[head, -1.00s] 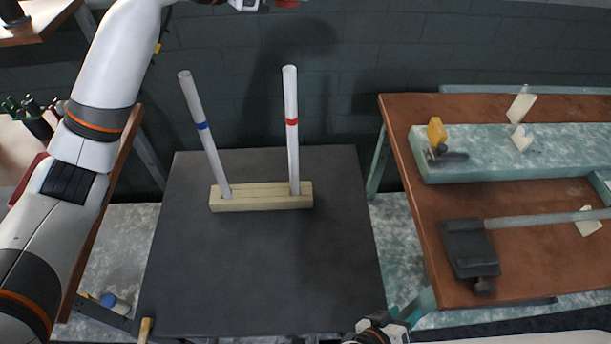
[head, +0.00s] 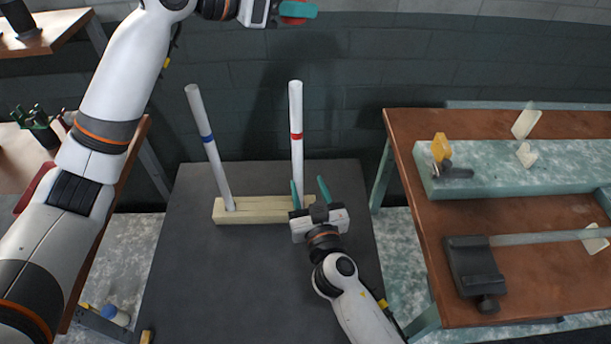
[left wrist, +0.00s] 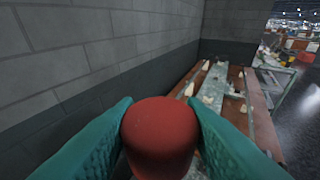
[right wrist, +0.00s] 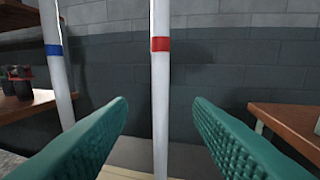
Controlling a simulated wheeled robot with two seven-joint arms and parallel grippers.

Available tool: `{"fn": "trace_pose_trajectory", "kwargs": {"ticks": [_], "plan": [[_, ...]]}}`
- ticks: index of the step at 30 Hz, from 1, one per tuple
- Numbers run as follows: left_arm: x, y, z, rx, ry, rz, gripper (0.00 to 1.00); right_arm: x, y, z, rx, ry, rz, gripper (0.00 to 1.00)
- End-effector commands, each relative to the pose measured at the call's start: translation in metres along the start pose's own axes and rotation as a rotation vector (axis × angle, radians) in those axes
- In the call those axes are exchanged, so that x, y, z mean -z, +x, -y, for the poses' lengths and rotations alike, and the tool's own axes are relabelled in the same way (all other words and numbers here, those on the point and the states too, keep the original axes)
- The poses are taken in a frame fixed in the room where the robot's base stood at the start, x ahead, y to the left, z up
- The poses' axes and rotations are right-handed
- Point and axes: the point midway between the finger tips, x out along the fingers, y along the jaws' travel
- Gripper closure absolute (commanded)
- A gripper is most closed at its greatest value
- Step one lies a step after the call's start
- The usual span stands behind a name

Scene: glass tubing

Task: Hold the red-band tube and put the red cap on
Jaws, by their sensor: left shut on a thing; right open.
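The red-band tube (head: 296,125) stands upright in a pale wooden block (head: 253,216). The blue-band tube (head: 207,140) stands to its left in the same block, leaning left. My left gripper (head: 305,12) is high above, shut on the red cap (left wrist: 160,137), which fills the space between its fingers. In the head view the cap (head: 290,20) shows only partly behind the fingers. My right gripper (head: 310,190) is open and low, in front of the red-band tube. In the right wrist view that tube (right wrist: 160,85) stands between the open fingers, with clearance on both sides.
The block stands on a dark table (head: 250,285) with bare room in front. A brown workbench (head: 425,240) at the right carries a greenish slab, a black clamp and pale pieces. A grey wall (head: 350,130) is close behind.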

Motion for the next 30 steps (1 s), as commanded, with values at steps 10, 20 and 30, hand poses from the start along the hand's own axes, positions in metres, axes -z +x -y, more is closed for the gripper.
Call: {"fn": "trace_pose_trajectory", "kwargs": {"ticks": [10,20,30], "plan": [[0.0,0.0,0.0,0.0,0.0,0.0,0.89,-0.001,0.059,0.001,0.001,-0.002,0.002,0.53],[0.0,0.0,0.0,0.0,0.0,0.0,0.89,0.0,0.107,0.0,0.001,-0.001,-0.001,0.53],[0.0,0.0,0.0,0.0,0.0,0.0,0.89,0.0,0.115,0.001,0.002,0.0,-0.001,0.53]]}}
